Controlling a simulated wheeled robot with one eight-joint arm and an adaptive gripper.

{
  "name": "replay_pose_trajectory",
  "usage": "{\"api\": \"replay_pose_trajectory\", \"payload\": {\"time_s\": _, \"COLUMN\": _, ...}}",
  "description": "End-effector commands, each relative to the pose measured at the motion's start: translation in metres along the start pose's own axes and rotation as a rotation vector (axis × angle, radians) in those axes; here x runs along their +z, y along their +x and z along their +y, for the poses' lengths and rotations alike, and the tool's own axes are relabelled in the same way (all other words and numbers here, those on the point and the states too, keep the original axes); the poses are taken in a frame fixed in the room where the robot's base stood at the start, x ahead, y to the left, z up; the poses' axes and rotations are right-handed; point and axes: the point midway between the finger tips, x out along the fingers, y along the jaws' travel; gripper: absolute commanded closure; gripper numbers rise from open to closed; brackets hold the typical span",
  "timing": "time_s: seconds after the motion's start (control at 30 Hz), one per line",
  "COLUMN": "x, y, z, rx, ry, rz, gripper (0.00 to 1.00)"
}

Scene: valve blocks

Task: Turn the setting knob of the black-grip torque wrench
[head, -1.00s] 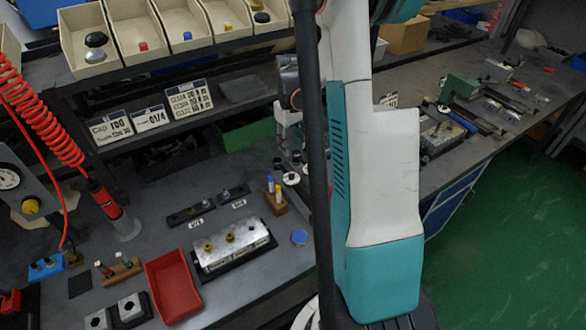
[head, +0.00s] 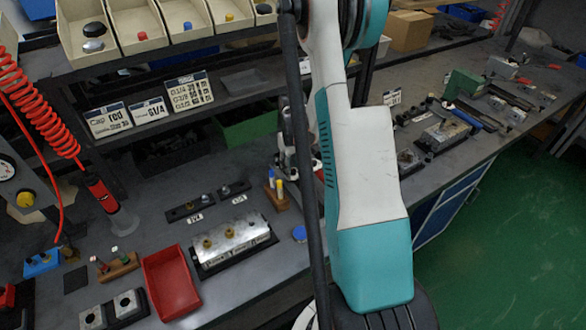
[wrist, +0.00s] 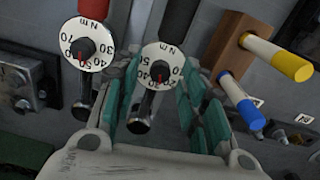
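The black-grip torque wrench shows in the middle of the wrist view, its dark grip (wrist: 171,20) at the top. Its setting knob (wrist: 161,70) is a black hub on a white dial marked in Nm, with a red mark. My gripper (wrist: 160,88) is open, with teal-padded fingers on both sides of this dial; I cannot tell whether they touch it. A second wrench with a red grip (wrist: 94,8) and a similar white dial (wrist: 83,45) hangs just left, close to the left finger. In the head view my arm hides most of the wrenches and the gripper.
A wooden block (wrist: 232,45) with yellow and blue handles stands close right of the gripper. Bench space beside the blue cap (head: 299,233) is clear.

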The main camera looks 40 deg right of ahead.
Motion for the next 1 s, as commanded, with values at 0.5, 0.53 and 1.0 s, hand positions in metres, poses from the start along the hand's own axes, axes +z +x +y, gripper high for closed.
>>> {"api": "replay_pose_trajectory", "payload": {"time_s": 0.5, "x": 0.0001, "y": 0.0013, "z": 0.0000, "rx": 0.000, "ry": 0.000, "rz": 0.000, "gripper": 1.00}}
{"api": "replay_pose_trajectory", "payload": {"time_s": 0.53, "x": 0.0001, "y": 0.0013, "z": 0.0000, "rx": 0.000, "ry": 0.000, "rz": 0.000, "gripper": 1.00}}
{"api": "replay_pose_trajectory", "payload": {"time_s": 1.0, "x": 0.0001, "y": 0.0026, "z": 0.0000, "rx": 0.000, "ry": 0.236, "rz": 0.000, "gripper": 1.00}}
